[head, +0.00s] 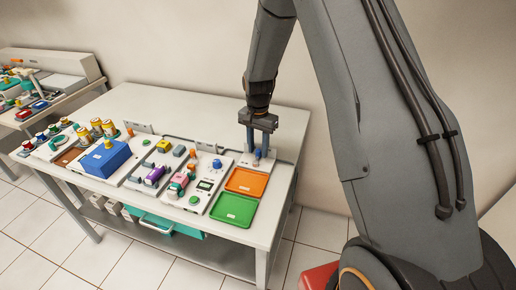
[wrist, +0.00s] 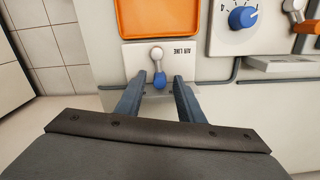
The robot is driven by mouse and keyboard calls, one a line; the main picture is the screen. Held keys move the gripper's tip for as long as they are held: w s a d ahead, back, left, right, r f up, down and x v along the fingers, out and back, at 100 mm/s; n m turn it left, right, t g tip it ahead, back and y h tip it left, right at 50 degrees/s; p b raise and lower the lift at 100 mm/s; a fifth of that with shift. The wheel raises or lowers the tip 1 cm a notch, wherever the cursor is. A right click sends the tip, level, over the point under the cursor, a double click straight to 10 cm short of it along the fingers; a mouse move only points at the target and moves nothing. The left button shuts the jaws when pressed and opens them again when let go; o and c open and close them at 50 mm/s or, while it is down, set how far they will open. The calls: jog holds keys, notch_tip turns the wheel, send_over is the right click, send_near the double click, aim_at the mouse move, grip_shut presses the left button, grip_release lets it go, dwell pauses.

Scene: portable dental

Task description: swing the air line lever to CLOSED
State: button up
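The air line lever (wrist: 159,79) has a blue tip and a light round hub, and sits on a white plate marked AIR LINE (wrist: 185,55). In the wrist view the lever points from its hub down toward my gripper. My gripper (wrist: 159,82) is open, with one finger on each side of the blue tip and a gap to both. In the head view my gripper (head: 259,150) points down over the plate at the right end of the table, and the blue lever tip (head: 257,154) shows between the fingers. No CLOSED marking is legible.
An orange tray (head: 247,182) lies beside the plate, with a green tray (head: 234,209) in front of it. A panel with a blue knob (wrist: 242,18) stands near the plate. A grey tube (wrist: 234,72) runs along the table by my gripper. Several instruments fill the table's left.

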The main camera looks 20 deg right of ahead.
jog(key=shift+f, duration=0.45)
grip_shut()
jog(key=shift+w+a+n+b, duration=0.1)
jog(key=shift+a+n+b, duration=0.15)
jog(key=shift+n, duration=0.4)
jog(key=shift+w+a+n+b, duration=0.1)
jog(key=shift+a+n+b, duration=0.1)
jog(key=shift+n, duration=0.45)
jog(key=shift+a+n+b, duration=0.2)
jog(key=shift+a+n, duration=0.1)
jog(key=shift+n, duration=0.65)
jog(key=shift+a+n+b, duration=0.15)
jog(key=shift+a+n, duration=0.15)
jog(key=shift+n, duration=0.65)
jog(key=shift+w, duration=0.1)
